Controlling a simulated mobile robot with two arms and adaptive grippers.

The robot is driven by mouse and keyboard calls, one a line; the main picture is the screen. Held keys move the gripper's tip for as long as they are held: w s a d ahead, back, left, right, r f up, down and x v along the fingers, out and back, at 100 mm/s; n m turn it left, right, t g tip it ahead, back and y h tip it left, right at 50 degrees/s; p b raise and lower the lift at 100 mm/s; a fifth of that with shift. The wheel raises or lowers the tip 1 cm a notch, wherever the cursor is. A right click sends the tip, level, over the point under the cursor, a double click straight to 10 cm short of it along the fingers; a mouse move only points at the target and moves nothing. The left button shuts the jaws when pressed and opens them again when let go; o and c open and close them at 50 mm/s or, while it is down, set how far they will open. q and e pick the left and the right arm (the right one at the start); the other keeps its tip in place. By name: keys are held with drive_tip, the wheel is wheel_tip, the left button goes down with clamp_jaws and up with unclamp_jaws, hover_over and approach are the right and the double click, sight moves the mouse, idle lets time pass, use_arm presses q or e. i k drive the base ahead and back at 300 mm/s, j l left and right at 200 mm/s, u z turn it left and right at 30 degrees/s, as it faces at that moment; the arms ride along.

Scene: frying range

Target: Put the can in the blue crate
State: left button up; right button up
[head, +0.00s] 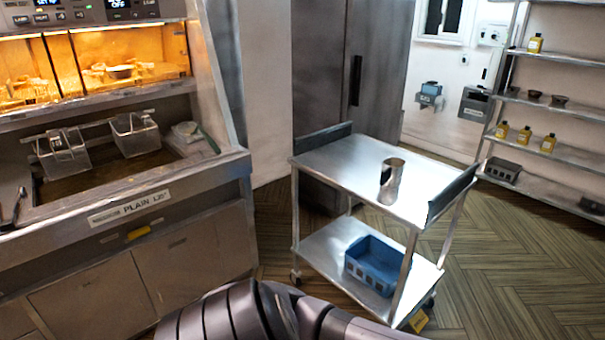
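A shiny metal can (395,187) stands upright on the top shelf of a steel cart (345,165), right of its middle. The blue crate (372,277) sits on the cart's lower shelf, below the can and towards the front right. The part of the crate's inside that I see looks empty. A dark arm of mine crosses the bottom edge of the head view, in front of the cart. Neither of my grippers is in view.
The fryer counter (130,215) with wire baskets (135,135) stands at the left. A shelf rack (560,90) with yellow bottles is at the far right. A yellow tag (419,321) is near the cart's front right foot. Wooden floor (500,265) is clear right of the cart.

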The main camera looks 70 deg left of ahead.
sight(376, 272)
drive_tip(key=i+j+u, duration=0.3)
drive_tip(key=j+u, duration=0.2)
drive_tip(key=i+j+u, duration=0.5)
drive_tip(key=k+l, duration=0.05)
drive_tip(key=k, duration=0.05)
